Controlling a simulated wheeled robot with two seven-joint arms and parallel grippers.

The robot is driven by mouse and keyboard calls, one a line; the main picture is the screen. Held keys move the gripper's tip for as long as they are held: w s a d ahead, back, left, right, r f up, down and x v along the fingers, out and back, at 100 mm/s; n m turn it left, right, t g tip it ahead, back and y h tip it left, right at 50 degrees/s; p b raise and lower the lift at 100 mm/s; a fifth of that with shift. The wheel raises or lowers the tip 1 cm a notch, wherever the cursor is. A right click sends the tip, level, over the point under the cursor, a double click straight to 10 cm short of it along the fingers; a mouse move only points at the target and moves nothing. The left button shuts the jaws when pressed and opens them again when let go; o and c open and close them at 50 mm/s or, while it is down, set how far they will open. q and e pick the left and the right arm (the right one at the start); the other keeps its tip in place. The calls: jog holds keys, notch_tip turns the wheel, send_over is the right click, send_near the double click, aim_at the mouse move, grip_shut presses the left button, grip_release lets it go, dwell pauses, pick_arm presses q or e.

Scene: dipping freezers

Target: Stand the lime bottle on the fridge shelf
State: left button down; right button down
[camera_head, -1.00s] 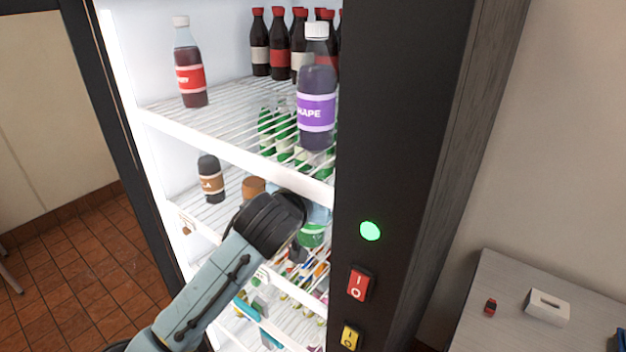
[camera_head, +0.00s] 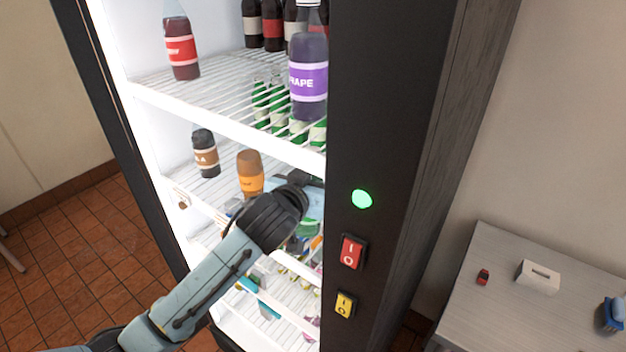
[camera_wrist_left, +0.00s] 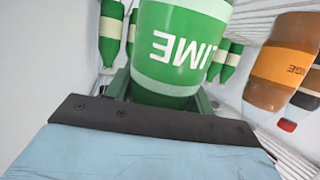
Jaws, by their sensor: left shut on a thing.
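The lime bottle (camera_wrist_left: 180,45) is green with a pale band and white LIME lettering, which reads upside down in the left wrist view. My left gripper (camera_wrist_left: 163,98) is shut on it. In the head view my left gripper (camera_head: 300,192) is inside the fridge, over the shelf below the grape bottle, and mostly hides the lime bottle; a bit of green (camera_head: 308,229) shows beneath it. I cannot tell whether the bottle touches the shelf (camera_head: 200,222). My right gripper is out of view.
A cola bottle (camera_head: 206,155) and an orange bottle (camera_head: 250,175) stand left of my gripper. Above are a grape bottle (camera_head: 308,75) and a red-labelled bottle (camera_head: 181,45). Small green bottles (camera_wrist_left: 110,32) stand behind the lime bottle. The dark fridge frame (camera_head: 385,130) is close on the right.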

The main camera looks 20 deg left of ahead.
pick_arm(q)
jog(key=shift+f, duration=0.2)
jog(key=shift+c, duration=2.4)
grip_release()
jog(key=b+v, duration=0.2)
jog(key=v, duration=1.1)
jog(key=shift+s, duration=0.2)
jog(key=shift+a+r, duration=0.1)
